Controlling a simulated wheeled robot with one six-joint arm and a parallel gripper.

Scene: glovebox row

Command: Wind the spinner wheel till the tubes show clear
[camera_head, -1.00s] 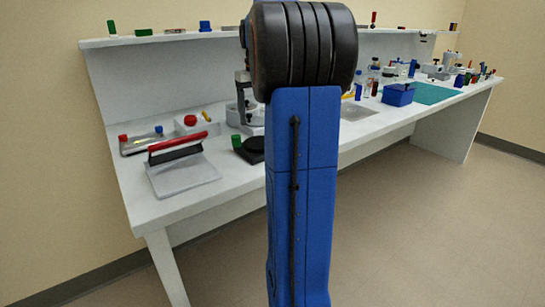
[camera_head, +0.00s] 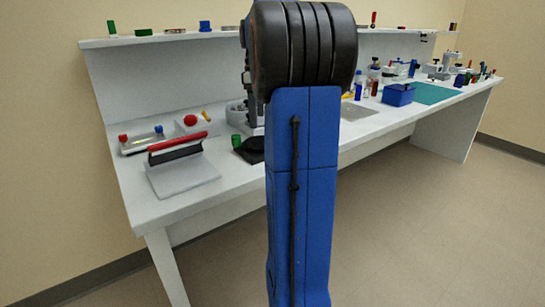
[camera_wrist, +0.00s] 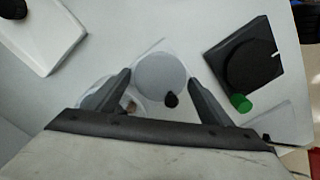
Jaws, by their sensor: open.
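In the wrist view a pale grey round wheel (camera_wrist: 160,72) with a small dark knob (camera_wrist: 171,99) at its rim lies between the fingers of my gripper (camera_wrist: 158,66). The gripper is open, with one finger on each side of the wheel; I cannot tell whether either touches it. A black disc (camera_wrist: 252,62) with a green knob (camera_wrist: 240,102) sits on a square black base to the right. In the head view my arm hides most of the device behind the black disc (camera_head: 252,152). No tubes can be made out.
A red-handled plate (camera_head: 185,180) and a tray with red and blue caps (camera_head: 140,140) are on the white bench (camera_head: 150,207) at left. A blue box (camera_head: 397,95) and a green mat (camera_head: 435,93) are farther right. The shelf (camera_head: 190,36) runs along the back.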

